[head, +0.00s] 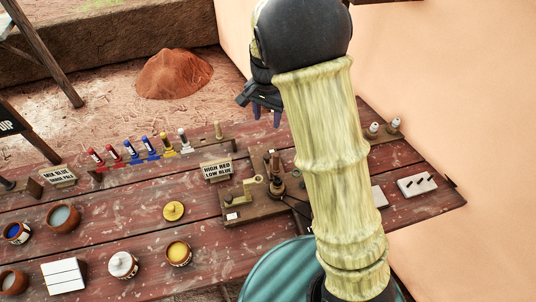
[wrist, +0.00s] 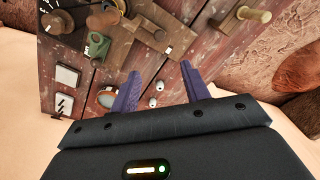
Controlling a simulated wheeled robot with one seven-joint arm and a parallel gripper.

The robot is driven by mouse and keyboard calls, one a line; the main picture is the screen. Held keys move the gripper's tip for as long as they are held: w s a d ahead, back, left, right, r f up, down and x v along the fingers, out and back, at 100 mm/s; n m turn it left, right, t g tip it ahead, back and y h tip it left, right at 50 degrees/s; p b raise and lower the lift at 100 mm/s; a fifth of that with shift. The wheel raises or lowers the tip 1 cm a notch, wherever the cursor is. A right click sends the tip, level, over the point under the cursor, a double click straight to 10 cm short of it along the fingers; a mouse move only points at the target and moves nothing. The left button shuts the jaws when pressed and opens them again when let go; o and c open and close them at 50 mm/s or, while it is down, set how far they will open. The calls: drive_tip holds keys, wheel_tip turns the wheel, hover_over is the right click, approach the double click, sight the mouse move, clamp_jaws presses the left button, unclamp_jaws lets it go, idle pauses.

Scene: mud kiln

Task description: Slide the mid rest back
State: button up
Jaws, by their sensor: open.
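A wooden apparatus (head: 250,208) sits on the red plank table, with a pale brass-coloured piece, a dark upright post (head: 276,164) and round wooden knobs (head: 277,187) on it. Part of it shows at the top left of the wrist view, with a green piece (wrist: 97,46) and a wooden bar (wrist: 165,35). I cannot tell which part is the mid rest. My gripper (head: 266,114) is raised above and behind the apparatus. Its two purple fingers (wrist: 160,72) are apart, with nothing between them but the table far below. My arm hides the apparatus's right side in the head view.
A sign reading "HIGH RED LOW BLUE" (head: 217,170) stands left of the apparatus. A rack of several coloured markers (head: 151,148) lies behind. Several pots, a yellow lid (head: 173,210) and white tiles (head: 63,275) are at the left. A slotted white block (head: 417,185) lies right.

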drive_tip(key=shift+s, duration=0.15)
drive_tip(key=p, duration=0.2)
approach(267, 155)
wheel_tip(267, 155, down, 8)
drive_tip(key=shift+d+f, duration=0.1)
drive_tip(key=shift+f, duration=0.1)
idle(0.3)
drive_tip(key=shift+s, duration=0.1)
clamp_jaws()
